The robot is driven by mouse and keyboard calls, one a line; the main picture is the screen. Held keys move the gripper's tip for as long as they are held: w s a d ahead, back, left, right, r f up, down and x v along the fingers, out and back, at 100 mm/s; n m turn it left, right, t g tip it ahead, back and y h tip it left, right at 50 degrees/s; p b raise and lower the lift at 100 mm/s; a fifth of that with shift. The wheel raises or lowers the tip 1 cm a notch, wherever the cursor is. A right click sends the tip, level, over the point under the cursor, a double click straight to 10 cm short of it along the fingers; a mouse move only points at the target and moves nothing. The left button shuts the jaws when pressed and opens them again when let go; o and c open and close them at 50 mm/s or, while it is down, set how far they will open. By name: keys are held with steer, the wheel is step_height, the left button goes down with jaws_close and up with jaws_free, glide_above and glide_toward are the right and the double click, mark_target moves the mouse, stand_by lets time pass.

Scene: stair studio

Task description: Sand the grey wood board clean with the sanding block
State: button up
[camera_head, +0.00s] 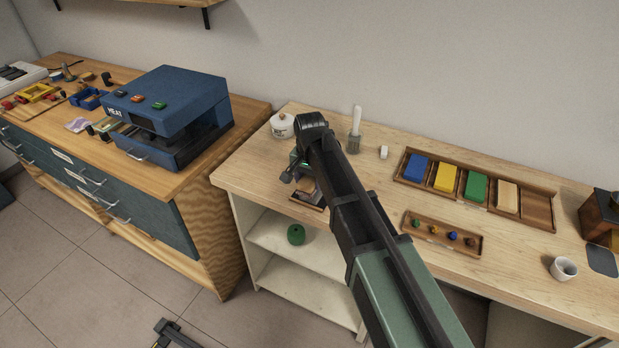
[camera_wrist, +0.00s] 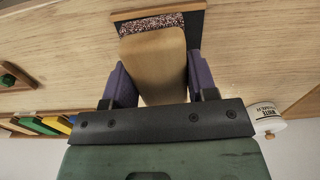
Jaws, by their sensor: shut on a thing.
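My gripper (camera_wrist: 157,66) is shut on the sanding block (camera_wrist: 152,48), a tan wooden block with a speckled red-brown abrasive face at its far end. The purple fingers grip its two sides. In the wrist view, the speckled end lies over a dark grey panel (camera_wrist: 194,30) with a wooden rim; I cannot tell whether it is the grey wood board or a holder, or whether the block touches it. In the head view, my gripper (camera_head: 303,179) is above the workbench's left front edge, and my arm hides much of that spot.
The pale workbench (camera_head: 510,270) carries a tray (camera_head: 541,212) of coloured blocks, a small tray of knobs (camera_head: 441,233), a white cup (camera_head: 563,268) and a white lidded jar (camera_head: 281,125). A blue heat press (camera_head: 170,110) stands on the left bench. A green roll (camera_head: 296,234) lies on the shelf below.

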mark_target(310, 177)
steer(key=shift+r+p, duration=2.05)
steer(key=shift+r, duration=0.35)
